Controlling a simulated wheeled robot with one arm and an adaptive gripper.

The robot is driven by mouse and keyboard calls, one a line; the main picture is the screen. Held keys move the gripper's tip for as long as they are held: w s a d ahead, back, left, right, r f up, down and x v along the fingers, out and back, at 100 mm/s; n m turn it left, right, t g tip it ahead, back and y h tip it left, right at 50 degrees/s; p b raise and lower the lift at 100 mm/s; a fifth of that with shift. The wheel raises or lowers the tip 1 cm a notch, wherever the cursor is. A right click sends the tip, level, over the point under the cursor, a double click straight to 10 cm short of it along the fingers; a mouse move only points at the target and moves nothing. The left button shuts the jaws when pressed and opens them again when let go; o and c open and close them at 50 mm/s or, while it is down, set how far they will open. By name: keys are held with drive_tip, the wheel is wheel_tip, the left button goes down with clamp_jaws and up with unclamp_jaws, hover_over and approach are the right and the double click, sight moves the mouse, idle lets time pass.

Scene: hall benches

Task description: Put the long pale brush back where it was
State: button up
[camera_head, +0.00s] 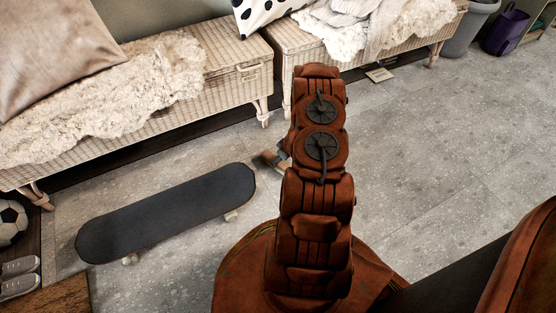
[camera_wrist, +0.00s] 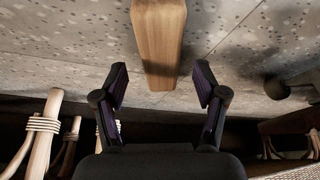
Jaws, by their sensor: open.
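In the wrist view a long pale wooden piece (camera_wrist: 158,42), which looks like the brush's handle, runs down from the top edge, its blunt end between and just beyond my fingertips. The rest of it is out of frame, so no bristles show. My gripper (camera_wrist: 160,78) is open, with one finger on each side and a gap to the wood. In the head view my arm hides the gripper. A small brown and pale piece (camera_head: 270,158) shows left of my arm; I cannot tell whether it is the brush.
Two wicker benches (camera_head: 238,85) with fleece throws stand along the wall. A dark skateboard (camera_head: 165,212) lies on the floor left of my arm. A football (camera_head: 10,222) and shoes (camera_head: 18,278) are at far left.

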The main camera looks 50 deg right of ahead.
drive_tip(key=p+v, duration=0.1)
drive_tip(key=v, duration=0.6)
drive_tip(key=shift+p, duration=0.4)
drive_tip(key=w+r+g+h, duration=0.2)
drive_tip(key=w+r+h, duration=0.1)
drive_tip(key=r, duration=1.3)
drive_tip(key=s+a+r+m+g+h, duration=0.1)
drive_tip(key=a+r, duration=0.2)
drive_tip(key=r, duration=0.3)
drive_tip(key=s+a+r+g, duration=0.1)
drive_tip(key=s+a+r, duration=0.1)
drive_tip(key=a+r, duration=0.3)
drive_tip(key=s+a+r+g+y, duration=0.1)
drive_tip(key=s+a+r, duration=0.5)
drive_tip(key=s+a, duration=0.2)
drive_tip(key=s+a+r+g+y, duration=0.1)
drive_tip(key=s+a+r, duration=0.5)
drive_tip(key=s+a, duration=0.3)
drive_tip(key=s+a+r+g+y, duration=0.2)
drive_tip(key=s+a+r, duration=0.4)
drive_tip(key=s+a, duration=0.3)
drive_tip(key=a, duration=0.4)
drive_tip(key=shift+n, duration=0.3)
drive_tip(key=shift+s+d, duration=0.1)
